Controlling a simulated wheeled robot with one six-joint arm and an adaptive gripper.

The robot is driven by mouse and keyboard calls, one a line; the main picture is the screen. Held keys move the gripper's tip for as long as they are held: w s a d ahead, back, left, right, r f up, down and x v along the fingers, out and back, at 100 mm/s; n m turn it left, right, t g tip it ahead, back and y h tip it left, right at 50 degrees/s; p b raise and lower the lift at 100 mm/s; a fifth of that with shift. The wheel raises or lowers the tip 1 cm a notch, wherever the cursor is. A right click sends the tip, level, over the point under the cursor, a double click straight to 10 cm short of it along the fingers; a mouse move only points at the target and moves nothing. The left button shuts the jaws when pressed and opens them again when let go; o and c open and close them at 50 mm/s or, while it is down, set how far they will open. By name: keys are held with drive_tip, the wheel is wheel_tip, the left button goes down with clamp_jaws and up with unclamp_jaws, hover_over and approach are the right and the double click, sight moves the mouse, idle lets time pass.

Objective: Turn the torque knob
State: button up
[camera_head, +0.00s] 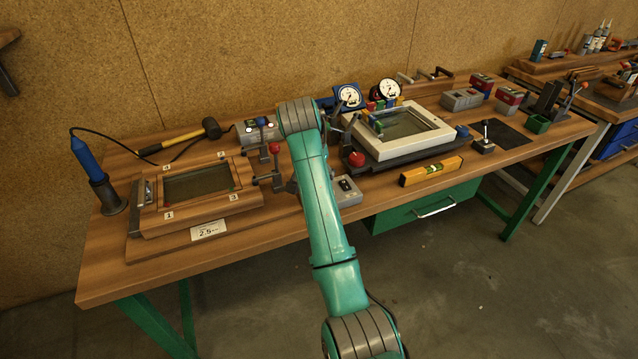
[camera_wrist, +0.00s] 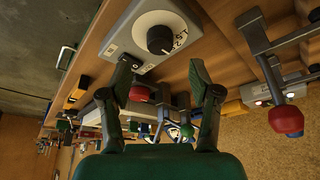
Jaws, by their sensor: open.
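The torque knob (camera_wrist: 160,40) is a round black dial on a light grey control box (camera_wrist: 140,25) in the wrist view, with printed numbers beside it. My gripper (camera_wrist: 161,78) is open and empty, its two fingers spread. In that view the knob appears beyond the fingertips, between their lines, and apart from them. In the head view the grey box (camera_head: 346,191) sits near the table's front edge, partly behind my arm. The knob and the gripper's fingertips are hidden there by my arm.
A red-knobbed clamp (camera_head: 274,149) stands left of my arm, beside a wooden frame (camera_head: 150,222) with a glass pane. A white frame (camera_head: 440,138), another red ball (camera_head: 356,159) and a yellow level (camera_head: 431,171) are to the right.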

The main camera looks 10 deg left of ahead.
drive_tip(key=shift+v, duration=2.7)
